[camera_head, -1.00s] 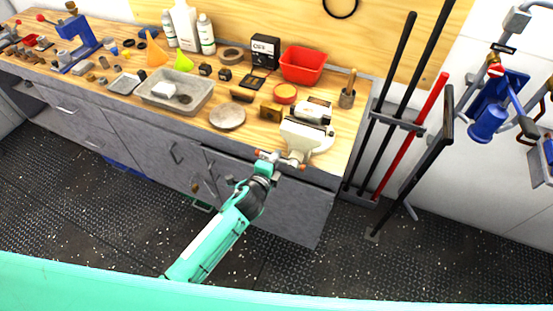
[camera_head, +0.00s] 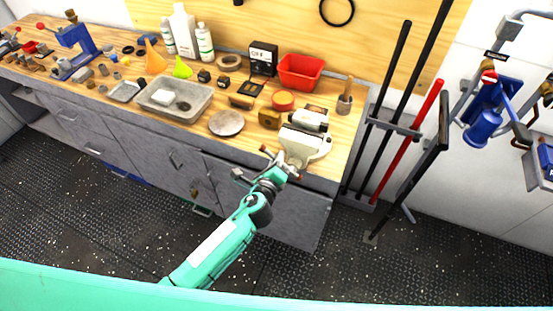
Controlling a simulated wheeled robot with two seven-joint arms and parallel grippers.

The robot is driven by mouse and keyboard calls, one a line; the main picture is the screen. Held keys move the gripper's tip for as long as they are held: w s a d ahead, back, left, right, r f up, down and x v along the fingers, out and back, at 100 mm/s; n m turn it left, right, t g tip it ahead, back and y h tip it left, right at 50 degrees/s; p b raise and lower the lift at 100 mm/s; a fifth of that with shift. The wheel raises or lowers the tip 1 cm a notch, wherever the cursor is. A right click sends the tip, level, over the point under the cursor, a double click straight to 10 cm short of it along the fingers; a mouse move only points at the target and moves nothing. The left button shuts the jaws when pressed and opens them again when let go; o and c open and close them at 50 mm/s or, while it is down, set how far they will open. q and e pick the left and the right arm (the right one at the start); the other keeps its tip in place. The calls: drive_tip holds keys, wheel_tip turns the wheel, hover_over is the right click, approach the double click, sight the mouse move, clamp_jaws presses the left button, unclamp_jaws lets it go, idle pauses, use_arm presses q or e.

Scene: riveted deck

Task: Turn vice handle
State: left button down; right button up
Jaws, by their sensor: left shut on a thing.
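The cream vice (camera_head: 305,146) is mounted at the front edge of the wooden bench, near its right end. Its handle (camera_head: 266,150) is a thin bar with orange-brown ends, at the front of the vice. The bar slants down from upper left to lower right. My left gripper (camera_head: 282,166), on a teal arm from below, is shut on the handle near its middle. The fingers and the vice screw overlap there, so the exact contact is hidden. My right gripper is out of view.
A brass block (camera_head: 269,119), a round grey plate (camera_head: 227,123) and a red bin (camera_head: 300,72) are on the bench near the vice. Grey cabinets (camera_head: 150,150) fill the bench front. Long-handled tools (camera_head: 408,150) stand to the right. The floor is clear.

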use_arm(q)
drive_tip(key=shift+s+f, duration=0.25)
drive_tip(key=shift+f, duration=0.1)
drive_tip(key=c, duration=1.5)
unclamp_jaws()
drive_tip(key=shift+r, duration=0.1)
drive_tip(key=shift+s+r, duration=0.1)
drive_tip(key=shift+r, duration=0.15)
drive_tip(key=shift+b+v, duration=1.4)
drive_tip(key=shift+v, duration=5.6)
